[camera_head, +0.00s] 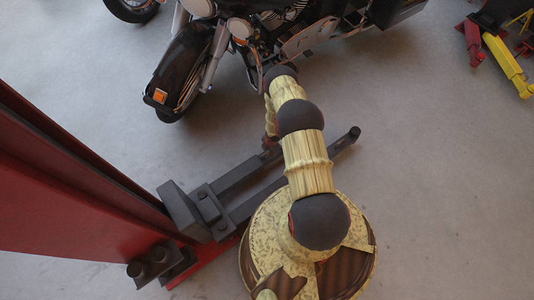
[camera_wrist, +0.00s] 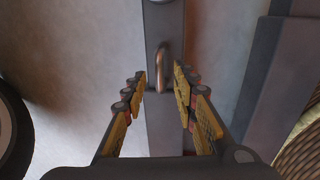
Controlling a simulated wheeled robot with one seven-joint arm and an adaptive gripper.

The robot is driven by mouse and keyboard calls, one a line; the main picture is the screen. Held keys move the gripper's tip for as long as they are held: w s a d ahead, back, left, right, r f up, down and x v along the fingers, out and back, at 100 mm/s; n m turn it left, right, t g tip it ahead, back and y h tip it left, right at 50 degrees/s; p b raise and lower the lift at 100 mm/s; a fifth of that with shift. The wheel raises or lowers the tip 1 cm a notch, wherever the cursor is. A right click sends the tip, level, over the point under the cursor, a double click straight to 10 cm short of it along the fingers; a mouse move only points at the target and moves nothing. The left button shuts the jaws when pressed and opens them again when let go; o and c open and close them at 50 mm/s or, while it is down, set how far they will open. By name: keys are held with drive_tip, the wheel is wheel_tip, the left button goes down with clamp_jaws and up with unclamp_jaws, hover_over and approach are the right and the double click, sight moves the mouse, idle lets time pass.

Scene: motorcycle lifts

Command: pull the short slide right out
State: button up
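My gripper (camera_wrist: 160,76) is open over the slide, one finger on each side of the handle. Small gaps show between the fingertips and the handle. In the head view my gripper is mostly hidden by my arm.
A longer dark bar (camera_head: 303,166) lies beside the short slide, also at the right in the wrist view (camera_wrist: 266,85). A red post (camera_head: 75,185) stands at left. A motorcycle (camera_head: 185,65) stands beyond. Yellow and red lift parts (camera_head: 505,62) lie far right. Floor at right is clear.

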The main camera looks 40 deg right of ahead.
drive_tip(key=shift+w+f, duration=0.15)
drive_tip(key=shift+f, duration=0.65)
drive_tip(key=c, duration=0.3)
drive_tip(key=c, duration=0.4)
clamp_jaws()
